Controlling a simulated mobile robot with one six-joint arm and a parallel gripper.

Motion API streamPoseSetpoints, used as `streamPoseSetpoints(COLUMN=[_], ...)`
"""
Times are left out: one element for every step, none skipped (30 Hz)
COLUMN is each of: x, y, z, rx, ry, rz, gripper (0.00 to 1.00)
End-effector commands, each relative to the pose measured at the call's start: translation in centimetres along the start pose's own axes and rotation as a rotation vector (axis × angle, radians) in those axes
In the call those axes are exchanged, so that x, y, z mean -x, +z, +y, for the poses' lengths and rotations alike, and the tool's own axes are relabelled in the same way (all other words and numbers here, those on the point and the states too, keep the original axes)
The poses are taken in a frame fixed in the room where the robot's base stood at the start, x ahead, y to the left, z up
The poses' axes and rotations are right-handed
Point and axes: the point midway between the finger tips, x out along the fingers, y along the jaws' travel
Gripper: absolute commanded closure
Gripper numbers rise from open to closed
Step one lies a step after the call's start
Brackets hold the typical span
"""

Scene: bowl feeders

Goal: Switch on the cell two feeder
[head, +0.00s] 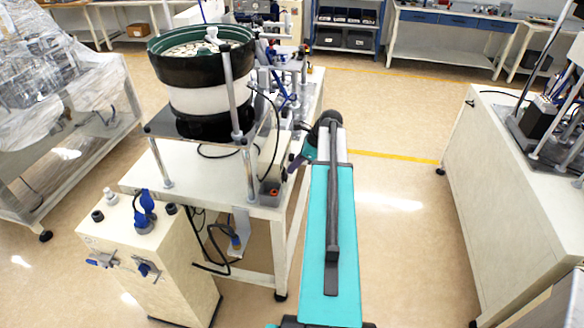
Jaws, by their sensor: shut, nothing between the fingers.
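A bowl feeder (208,100) with a dark green bowl and a white drum stands on a raised plate on a cream bench at the left. No label saying which cell it is can be read. A small grey box with an orange-red spot (273,191) sits at the bench's right front corner; it may be the feeder's control, but its details are too small to tell. My teal arm reaches forward from the bottom centre. My gripper (287,175) is small and dark at the arm's far end, shut and empty, just above and right of that box. I cannot tell whether it touches it.
A cream cabinet (150,250) with blue fittings stands in front of the bench. Plastic-wrapped equipment (50,80) is at the far left. Another cream bench (500,170) with apparatus stands at the right. The floor between the benches is clear.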

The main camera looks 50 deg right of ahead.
Motion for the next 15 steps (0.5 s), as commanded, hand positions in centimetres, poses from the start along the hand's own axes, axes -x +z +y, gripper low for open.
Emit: streamPoseSetpoints(x=[0.3, 0.4, 0.6, 0.8, 0.9, 1.1, 1.3, 1.5, 1.7, 1.9, 2.2, 2.6, 2.9, 3.2, 3.5], y=[-0.2, -0.4, -0.7, -0.9, -1.1, -1.5, -1.7, -2.0, -2.3, -2.2, -2.1, -2.0, -1.9, -1.8, -1.6], z=[-0.1, -0.1, -0.1, -0.2, -0.2, -0.3, -0.3, -0.4, -0.4, -0.4, -0.4, -0.4, -0.4, -0.4, -0.3], rx=[-0.001, -0.001, -0.002, -0.002, -0.002, -0.001, 0.0, 0.0, 0.0, 0.001, 0.001, 0.001, 0.002, 0.002, 0.002], ry=[0.0, 0.0, 0.0, 0.0, 0.0, 0.0, 0.0, 0.0, 0.0, -0.002, -0.002, -0.001, -0.001, -0.002, -0.001], rz=[0.0, 0.0, 0.0, 0.0, 0.0, 0.0, 0.0, 0.0, 0.0, -0.001, -0.001, -0.001, 0.0, 0.0, 0.0], gripper=[1.0, 1.0, 1.0, 1.0, 1.0, 1.0, 1.0, 1.0, 1.0, 1.0, 1.0, 1.0, 1.0, 1.0, 1.0])
